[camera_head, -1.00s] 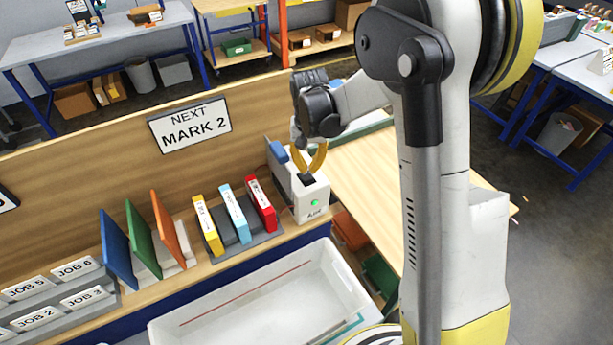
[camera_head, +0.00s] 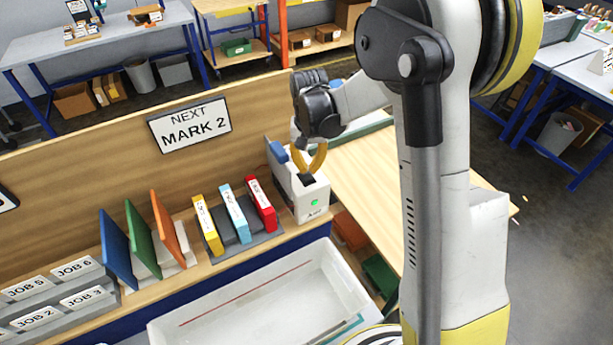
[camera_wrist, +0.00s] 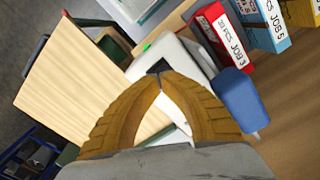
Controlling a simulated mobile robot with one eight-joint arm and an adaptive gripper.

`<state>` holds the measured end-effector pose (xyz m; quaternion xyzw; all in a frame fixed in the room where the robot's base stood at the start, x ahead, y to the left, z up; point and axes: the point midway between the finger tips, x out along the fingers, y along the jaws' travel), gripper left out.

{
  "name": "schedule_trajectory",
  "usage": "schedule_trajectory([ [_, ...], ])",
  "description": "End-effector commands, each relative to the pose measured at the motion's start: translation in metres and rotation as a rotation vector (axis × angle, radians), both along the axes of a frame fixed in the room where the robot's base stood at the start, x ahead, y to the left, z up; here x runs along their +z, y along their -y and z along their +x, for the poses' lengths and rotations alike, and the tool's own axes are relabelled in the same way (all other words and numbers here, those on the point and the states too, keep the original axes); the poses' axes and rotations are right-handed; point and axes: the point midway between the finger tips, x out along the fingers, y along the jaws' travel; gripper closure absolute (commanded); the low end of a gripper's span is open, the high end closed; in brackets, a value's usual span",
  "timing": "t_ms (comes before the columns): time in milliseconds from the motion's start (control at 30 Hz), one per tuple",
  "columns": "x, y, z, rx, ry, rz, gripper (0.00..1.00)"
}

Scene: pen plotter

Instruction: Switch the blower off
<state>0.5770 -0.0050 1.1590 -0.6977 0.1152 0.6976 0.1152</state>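The blower appears to be the white box (camera_head: 312,204) at the right end of the wooden bench, with a lit green light on its front and a small dark part on top. Its front lettering is too small to read surely. It also shows in the wrist view (camera_wrist: 172,52), with the green light at its far edge. My gripper (camera_head: 308,172) points down over the box top, right at the dark part. In the wrist view, my yellow fingers (camera_wrist: 160,76) bow outward and their tips come together over the dark part. Whether they touch it is unclear.
A blue block (camera_head: 279,152) stands just left of the box. Red, light blue and yellow binders (camera_head: 236,214) stand in a grey rack further left. A white tray (camera_head: 350,285) lies in front, and a wooden tabletop (camera_head: 370,180) behind right is mostly clear.

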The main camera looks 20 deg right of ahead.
Motion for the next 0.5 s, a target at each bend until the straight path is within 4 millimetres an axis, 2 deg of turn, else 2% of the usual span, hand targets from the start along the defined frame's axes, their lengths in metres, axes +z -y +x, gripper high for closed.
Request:
schedule_trajectory([
  [500,-0.0086,0.0000,0.0000,0.000,0.000,0.000,1.00],
])
